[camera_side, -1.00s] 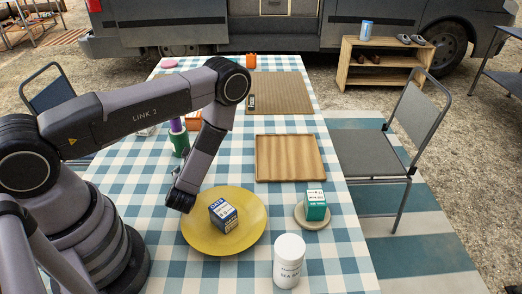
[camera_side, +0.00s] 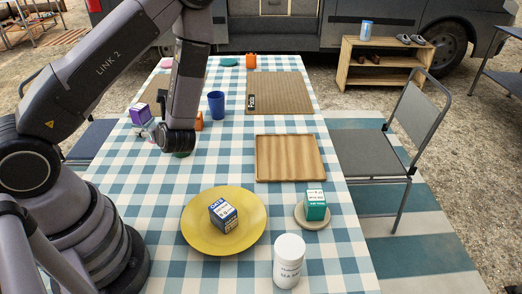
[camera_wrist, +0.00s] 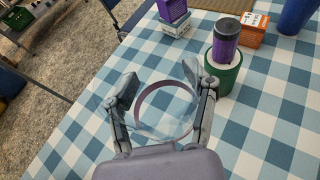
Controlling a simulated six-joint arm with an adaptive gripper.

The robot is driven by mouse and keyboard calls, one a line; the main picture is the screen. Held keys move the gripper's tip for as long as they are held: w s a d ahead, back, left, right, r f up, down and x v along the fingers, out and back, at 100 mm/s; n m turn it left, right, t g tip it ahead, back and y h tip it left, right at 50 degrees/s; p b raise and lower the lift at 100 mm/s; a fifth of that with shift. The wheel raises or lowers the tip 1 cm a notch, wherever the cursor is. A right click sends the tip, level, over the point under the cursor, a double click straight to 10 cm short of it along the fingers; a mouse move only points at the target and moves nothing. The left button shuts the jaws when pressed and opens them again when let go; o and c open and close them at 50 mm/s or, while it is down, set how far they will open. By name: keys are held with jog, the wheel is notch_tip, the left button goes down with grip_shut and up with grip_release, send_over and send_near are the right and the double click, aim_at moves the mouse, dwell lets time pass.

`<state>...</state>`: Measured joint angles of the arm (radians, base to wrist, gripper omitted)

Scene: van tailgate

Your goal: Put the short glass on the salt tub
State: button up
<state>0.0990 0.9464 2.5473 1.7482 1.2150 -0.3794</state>
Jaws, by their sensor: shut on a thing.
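The short glass (camera_wrist: 166,110) is clear with a faint purple rim and sits between the fingers of my gripper (camera_wrist: 160,84) in the wrist view. The fingers are shut on it from both sides. Whether its base touches the cloth is unclear. In the side view my wrist hides most of the gripper and glass over the left part of the table. The salt tub (camera_side: 289,264), white with a white lid and a sea salt label, stands upright at the table's near end, well apart from my gripper. Nothing is on its lid.
A green container (camera_wrist: 223,74) with a purple cylinder (camera_wrist: 226,38) on top stands close right of my gripper. An orange box (camera_wrist: 252,30), a blue cup (camera_side: 216,105) and a stacked purple box (camera_side: 140,114) are nearby. A yellow plate (camera_side: 195,240) and wooden tray (camera_side: 290,158) lie nearer the tub.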

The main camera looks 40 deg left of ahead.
jog(key=s+d+r+n+g+h, duration=0.2)
jog(key=s+d+r+n+g, duration=0.25)
jog(key=s+n+g, duration=0.5)
jog(key=s+d+f+n+g+h, duration=0.1)
jog(key=s+d+n+g+h, duration=0.3)
jog(key=d, duration=0.4)
jog(key=s+d+n+g+h, duration=0.1)
jog(key=d+n+g+h, duration=0.1)
jog(key=d+n+h, duration=0.4)
jog(key=r+n+t+h, duration=0.1)
jog(key=n+t+h, duration=0.7)
jog(key=n+h, duration=0.5)
send_over(296, 255)
jog(key=s, duration=0.1)
jog(key=shift+a+r, duration=0.2)
jog(key=shift+a, duration=0.15)
jog(key=shift+n+h, duration=0.25)
jog(key=shift+h, duration=0.15)
jog(key=f, duration=0.4)
jog(key=w+f, duration=0.1)
jog(key=f, duration=0.2)
jog(key=shift+d, duration=0.3)
jog(key=shift+f, duration=0.4)
jog(key=shift+f, duration=0.1)
